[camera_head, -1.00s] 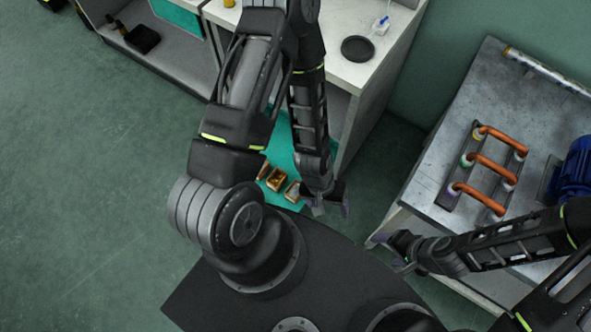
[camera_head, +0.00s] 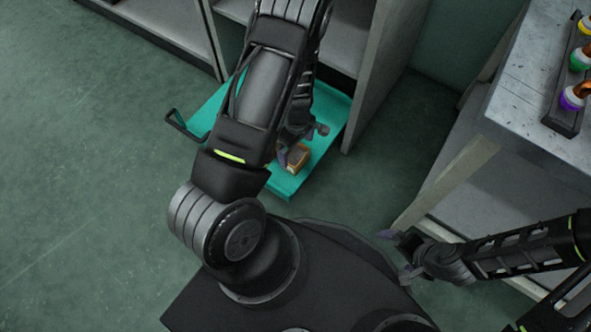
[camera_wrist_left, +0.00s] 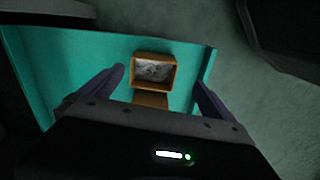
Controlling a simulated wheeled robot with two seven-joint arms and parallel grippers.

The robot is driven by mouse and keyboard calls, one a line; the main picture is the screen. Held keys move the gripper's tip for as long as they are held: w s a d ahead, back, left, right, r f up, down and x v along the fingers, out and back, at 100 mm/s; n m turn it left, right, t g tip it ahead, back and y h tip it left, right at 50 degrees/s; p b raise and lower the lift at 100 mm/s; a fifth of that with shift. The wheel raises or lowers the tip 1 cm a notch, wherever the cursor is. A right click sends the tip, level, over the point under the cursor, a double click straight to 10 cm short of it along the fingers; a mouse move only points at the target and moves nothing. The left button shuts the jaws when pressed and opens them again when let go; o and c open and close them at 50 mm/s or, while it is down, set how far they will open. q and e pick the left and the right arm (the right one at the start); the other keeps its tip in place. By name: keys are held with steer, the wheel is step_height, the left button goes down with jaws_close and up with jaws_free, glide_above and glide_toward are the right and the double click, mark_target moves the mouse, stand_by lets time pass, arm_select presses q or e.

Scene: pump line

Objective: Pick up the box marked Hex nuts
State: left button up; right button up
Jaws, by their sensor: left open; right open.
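A small orange-brown open box (camera_wrist_left: 153,73) with grey metal pieces inside sits in a teal drawer (camera_wrist_left: 65,75) in the left wrist view. Its marking cannot be read. A second brown box (camera_wrist_left: 150,99) is just in front of it, partly hidden by my gripper. In the head view one box (camera_head: 297,158) shows beside my left gripper (camera_head: 301,143); my arm hides other parts of the drawer. My left gripper (camera_wrist_left: 162,83) is open, with its fingers on either side of the boxes and apart from them. My right gripper (camera_head: 399,257) is open and empty at the right.
The teal drawer has a dark handle (camera_head: 184,128) at its left and cabinet walls (camera_head: 367,80) behind and to the right. A metal-topped bench (camera_head: 530,105) with a rack of coloured fittings (camera_head: 577,75) stands at the right. The green floor between them is clear.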

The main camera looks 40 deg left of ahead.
mark_target(296, 154)
arm_select(q)
steer(key=shift+w+a+f+n+b, duration=0.15)
steer(key=shift+w+a+f+b, duration=0.05)
steer(key=shift+f, duration=0.3)
steer(key=shift+w+a+f+n+b, duration=0.15)
steer(key=shift+f+b, duration=0.05)
steer(key=shift+f, duration=0.3)
steer(key=shift+w+a, duration=0.15)
arm_select(e)
step_height(296, 154, down, 2)
steer(key=shift+w+f, duration=0.1)
steer(key=shift+f, duration=0.1)
arm_select(q)
steer(key=shift+f+b, duration=0.7)
steer(key=shift+f, duration=0.55)
arm_select(e)
steer(key=shift+w+f, duration=0.1)
steer(key=shift+f, duration=0.6)
arm_select(q)
step_height(296, 154, down, 5)
steer(key=b, duration=0.3)
steer(key=shift+a+f, duration=0.1)
steer(key=shift+f, duration=0.1)
steer(key=shift+r, duration=0.1)
arm_select(e)
steer(key=f, duration=0.3)
steer(key=shift+w, duration=0.3)
